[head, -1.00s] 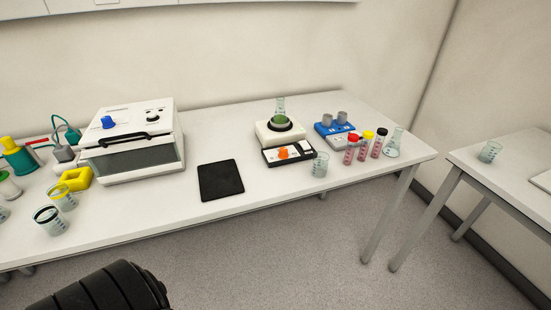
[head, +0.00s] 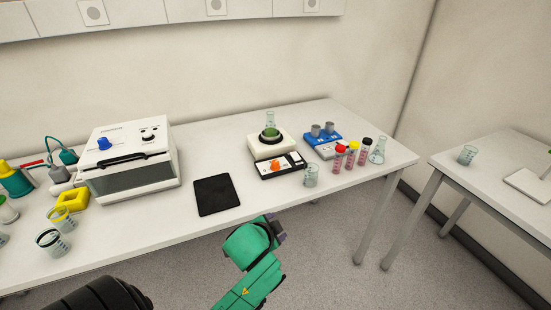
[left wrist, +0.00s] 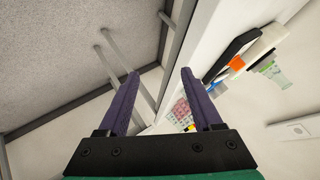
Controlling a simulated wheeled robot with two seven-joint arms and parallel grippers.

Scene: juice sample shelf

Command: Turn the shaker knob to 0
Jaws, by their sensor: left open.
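The shaker (head: 268,147) stands on the bench, a white box with a dark front panel. Its orange knob (head: 276,165) is on the panel; the setting is too small to read. A flask (head: 270,122) with green contents sits on the shaker's top. My left gripper (head: 277,228) is in front of the bench's front edge, below the shaker in the picture, apart from the knob and holding nothing. In the left wrist view its purple fingers (left wrist: 160,88) are spread, and the orange knob (left wrist: 237,64) lies to the right beyond them. My right gripper is not in view.
A glass beaker (head: 311,176) stands close to the right of the shaker's panel. Red, yellow and black-capped tubes (head: 351,156) and a blue device (head: 322,138) stand farther right. A black mat (head: 216,195) lies left, with bare bench between it and the shaker.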

